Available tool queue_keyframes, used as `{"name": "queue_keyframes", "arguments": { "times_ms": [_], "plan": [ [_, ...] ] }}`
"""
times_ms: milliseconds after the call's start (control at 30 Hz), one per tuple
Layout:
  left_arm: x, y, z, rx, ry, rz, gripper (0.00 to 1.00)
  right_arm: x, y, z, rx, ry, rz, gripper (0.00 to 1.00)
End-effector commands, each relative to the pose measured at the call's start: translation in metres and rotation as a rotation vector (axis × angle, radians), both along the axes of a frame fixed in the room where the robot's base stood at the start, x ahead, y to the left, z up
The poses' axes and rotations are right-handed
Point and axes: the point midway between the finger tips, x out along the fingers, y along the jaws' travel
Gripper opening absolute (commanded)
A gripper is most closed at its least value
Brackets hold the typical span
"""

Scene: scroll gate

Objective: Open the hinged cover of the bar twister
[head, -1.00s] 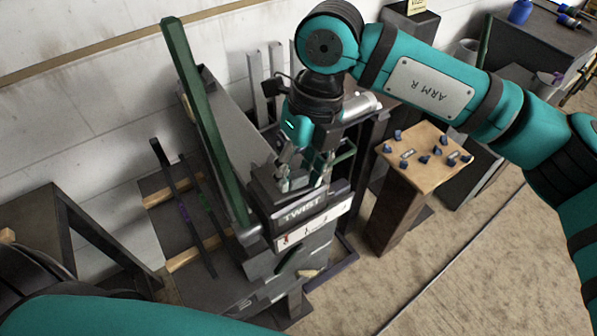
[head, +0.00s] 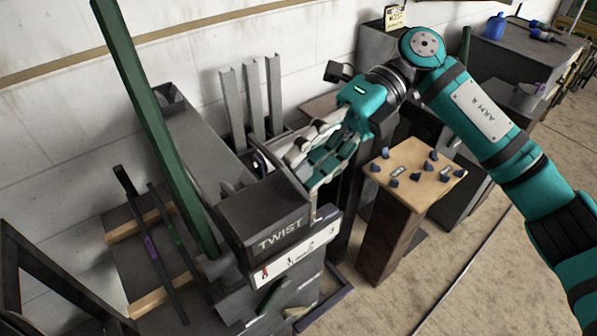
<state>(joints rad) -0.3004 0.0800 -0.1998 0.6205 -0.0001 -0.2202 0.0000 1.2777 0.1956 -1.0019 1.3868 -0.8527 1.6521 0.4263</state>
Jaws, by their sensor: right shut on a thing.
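The bar twister (head: 287,290) stands at the middle front, with a white label strip below its dark, box-like head. The hinged cover (head: 258,212) is the dark grey part marked TWIST on its front. My right gripper (head: 304,168) comes in from the right and is shut on the cover at its right rear edge. The exact grip point is hidden by the fingers. How far the cover is tilted is hard to tell. My left gripper is out of view.
A long green lever (head: 150,110) rises at the left of the twister. Several grey bars (head: 250,105) stand upright behind it. Dark bars lie on a rack (head: 120,255) at left. A wooden-topped pedestal (head: 411,180) with small blue pieces stands close at right. Floor is open at lower right.

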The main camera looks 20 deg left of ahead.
Motion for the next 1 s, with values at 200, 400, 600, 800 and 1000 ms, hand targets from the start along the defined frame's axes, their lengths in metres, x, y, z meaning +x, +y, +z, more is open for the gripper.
{"name": "queue_keyframes", "arguments": {
  "times_ms": [200,400,600,800,1000],
  "plan": [
    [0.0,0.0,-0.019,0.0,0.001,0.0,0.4,0.007,-0.005,-0.007,0.108,0.138,-0.004,0.0],
    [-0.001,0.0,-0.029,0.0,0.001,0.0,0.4,0.01,-0.007,-0.009,0.176,0.227,-0.002,0.0],
    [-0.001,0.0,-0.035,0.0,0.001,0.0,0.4,0.012,-0.009,-0.009,0.217,0.278,-0.002,0.0],
    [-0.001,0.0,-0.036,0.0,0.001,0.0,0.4,0.012,-0.009,-0.009,0.231,0.297,-0.001,0.0],
    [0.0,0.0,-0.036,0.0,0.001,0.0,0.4,0.012,-0.009,-0.009,0.232,0.299,0.0,0.0]
  ]
}}
